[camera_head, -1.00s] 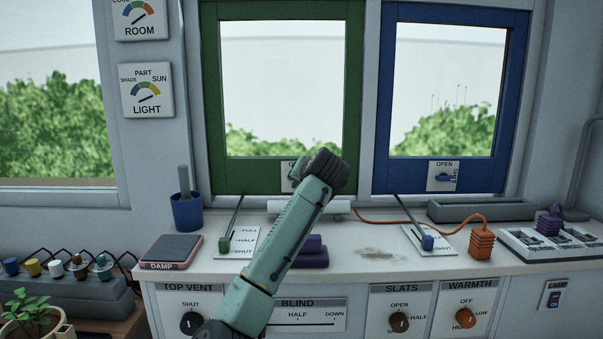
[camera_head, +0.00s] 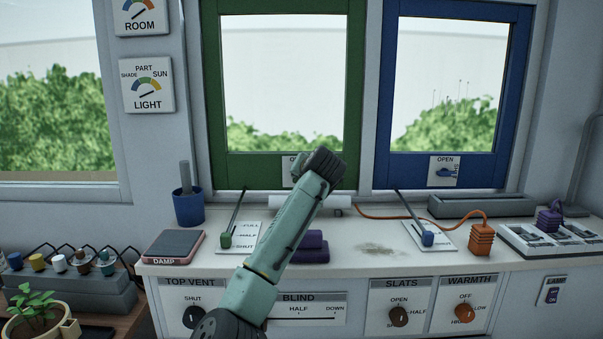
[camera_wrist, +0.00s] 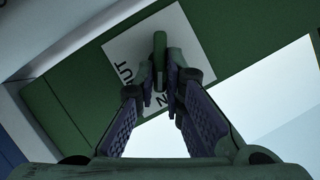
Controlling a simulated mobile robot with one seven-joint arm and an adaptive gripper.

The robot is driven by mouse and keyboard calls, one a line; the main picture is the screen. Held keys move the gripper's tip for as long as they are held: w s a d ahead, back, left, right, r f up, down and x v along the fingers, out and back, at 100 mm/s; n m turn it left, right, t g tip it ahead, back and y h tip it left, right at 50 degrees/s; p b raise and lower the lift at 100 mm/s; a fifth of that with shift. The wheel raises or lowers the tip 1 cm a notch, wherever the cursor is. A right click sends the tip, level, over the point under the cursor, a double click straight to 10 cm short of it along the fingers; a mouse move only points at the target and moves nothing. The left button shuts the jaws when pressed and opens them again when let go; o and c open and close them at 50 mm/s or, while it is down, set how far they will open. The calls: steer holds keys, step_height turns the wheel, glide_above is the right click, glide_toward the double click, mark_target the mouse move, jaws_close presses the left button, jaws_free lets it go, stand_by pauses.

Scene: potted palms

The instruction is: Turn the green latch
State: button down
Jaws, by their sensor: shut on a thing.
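The green latch (camera_wrist: 160,58) shows in the wrist view as a small green lever on a white label plate (camera_wrist: 134,60) of the green window frame. My gripper (camera_wrist: 163,84) is shut on the latch, one finger pad on each side of it. In the head view my arm reaches to the bottom rail of the green window frame (camera_head: 250,167). There my wrist hides the latch and most of its label, and the fingers cannot be seen.
The blue window frame (camera_head: 412,170) with its blue latch (camera_head: 446,173) is to the right. A blue cup (camera_head: 188,208) stands at left.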

stand_by(0.6)
steer(key=shift+a+n+h+p, duration=0.2)
steer(key=shift+n+h+p, duration=0.4)
steer(key=shift+n, duration=0.4)
steer(key=shift+a+n+h+p, duration=0.2)
steer(key=shift+n+h+p, duration=0.25)
steer(key=shift+n+h, duration=0.4)
steer(key=shift+n, duration=0.25)
steer(key=c, duration=1.7)
jaws_free()
steer(key=shift+r, duration=0.1)
